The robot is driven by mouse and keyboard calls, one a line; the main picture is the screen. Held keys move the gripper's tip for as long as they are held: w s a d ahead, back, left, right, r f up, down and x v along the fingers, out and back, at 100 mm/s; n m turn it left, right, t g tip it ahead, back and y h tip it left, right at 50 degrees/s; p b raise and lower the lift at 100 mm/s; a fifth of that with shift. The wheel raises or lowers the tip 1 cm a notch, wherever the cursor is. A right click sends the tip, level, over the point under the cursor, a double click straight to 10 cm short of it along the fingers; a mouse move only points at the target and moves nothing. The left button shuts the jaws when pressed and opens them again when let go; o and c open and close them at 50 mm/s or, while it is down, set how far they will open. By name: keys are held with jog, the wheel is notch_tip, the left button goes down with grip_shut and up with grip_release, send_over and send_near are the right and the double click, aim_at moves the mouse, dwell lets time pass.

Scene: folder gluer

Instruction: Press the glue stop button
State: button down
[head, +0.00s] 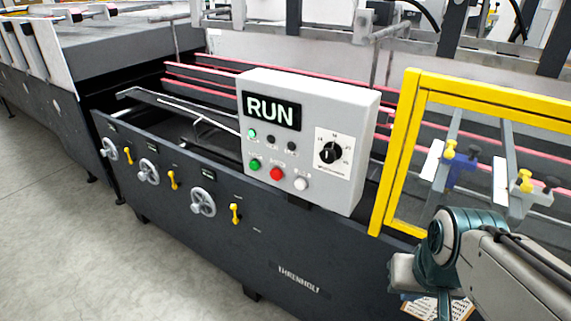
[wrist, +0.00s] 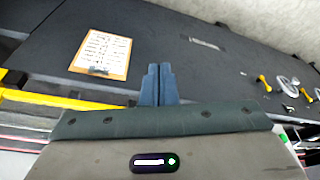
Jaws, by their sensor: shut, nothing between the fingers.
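A grey control box (head: 312,100) with a lit RUN display (head: 271,110) stands on the machine in the head view. Its lower row has a green button (head: 255,165), a red button (head: 276,174) and a white button (head: 301,184). The labels above them are too small to read for certain. Above are one lit green lamp (head: 252,133) and two dark lamps. A black rotary knob (head: 330,153) is at the right. My gripper (wrist: 158,70) is shut and empty in the wrist view, in front of the dark machine side, right of and below the box.
A yellow guard frame (head: 402,150) rises right of the box, near my arm. Handwheels (head: 203,202) and yellow levers (head: 235,213) stick out from the dark front panel. A clipboard (wrist: 100,52) hangs on the panel. Open floor (head: 60,230) lies in front at the left.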

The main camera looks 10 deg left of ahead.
jog(key=w+a+f+n+t+y+b, duration=0.2)
jog(key=w+a+n, duration=0.1)
jog(key=w+a, duration=0.4)
jog(key=n+t+y+b, duration=0.3)
jog(key=n+t, duration=0.4)
jog(key=n, duration=0.1)
send_near(276, 175)
jog(key=s+f, duration=0.3)
jog(key=f, duration=0.2)
jog(key=a+n+t+y, duration=0.1)
jog(key=a+n+t, duration=0.2)
jog(key=a, duration=0.5)
jog(key=shift+s+r+t+y+b, duration=0.2)
jog(key=shift+s+t+y+b, duration=0.1)
jog(key=shift+s+b, duration=0.2)
jog(key=w+d+b, duration=0.2)
jog(key=w+d, duration=0.1)
jog(key=w, duration=0.5)
jog(key=shift+d, duration=0.2)
jog(key=shift+w, duration=0.1)
